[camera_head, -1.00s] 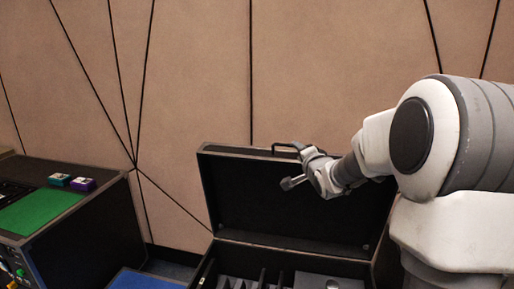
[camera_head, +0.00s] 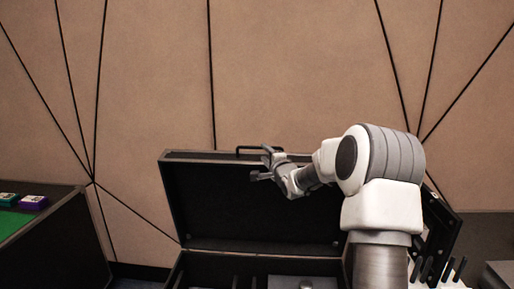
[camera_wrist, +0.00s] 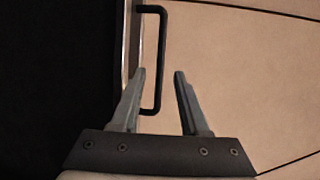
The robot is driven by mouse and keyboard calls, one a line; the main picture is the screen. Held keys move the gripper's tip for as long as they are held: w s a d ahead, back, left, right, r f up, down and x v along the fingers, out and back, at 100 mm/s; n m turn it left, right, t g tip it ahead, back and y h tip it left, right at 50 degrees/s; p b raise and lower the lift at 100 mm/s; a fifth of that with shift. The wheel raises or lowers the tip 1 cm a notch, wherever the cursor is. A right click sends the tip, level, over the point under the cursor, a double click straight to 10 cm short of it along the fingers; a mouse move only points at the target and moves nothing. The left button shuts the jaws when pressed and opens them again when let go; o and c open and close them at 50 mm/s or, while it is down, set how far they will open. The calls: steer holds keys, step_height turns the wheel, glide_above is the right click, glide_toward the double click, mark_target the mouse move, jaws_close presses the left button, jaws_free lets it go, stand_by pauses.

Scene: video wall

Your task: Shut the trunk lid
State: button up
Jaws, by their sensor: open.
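The black trunk lid (camera_head: 250,215) stands raised, about upright, with its dark inside facing me. A black handle (camera_head: 262,150) sits on its top edge; the handle also shows in the wrist view (camera_wrist: 160,60) beside the lid's pale rim. The trunk body (camera_head: 215,268) is below, only its upper part in view. My gripper (camera_head: 264,166) is at the lid's upper edge near the handle. In the wrist view my gripper (camera_wrist: 160,75) is open, and the handle's near end appears between the two fingers. Whether anything touches cannot be told.
A dark case with a green top (camera_head: 15,222) stands at the left, with small coloured boxes (camera_head: 33,202) on it. A panelled tan wall (camera_head: 290,70) is behind the lid. A black rack-like object (camera_head: 437,240) stands to the right of my arm.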

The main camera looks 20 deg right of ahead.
mark_target(257, 154)
steer(key=w, duration=0.9)
steer(key=shift+w+f, duration=0.1)
steer(key=shift+w, duration=0.05)
steer(key=shift+c, duration=0.2)
jaws_close()
stand_by(1.2)
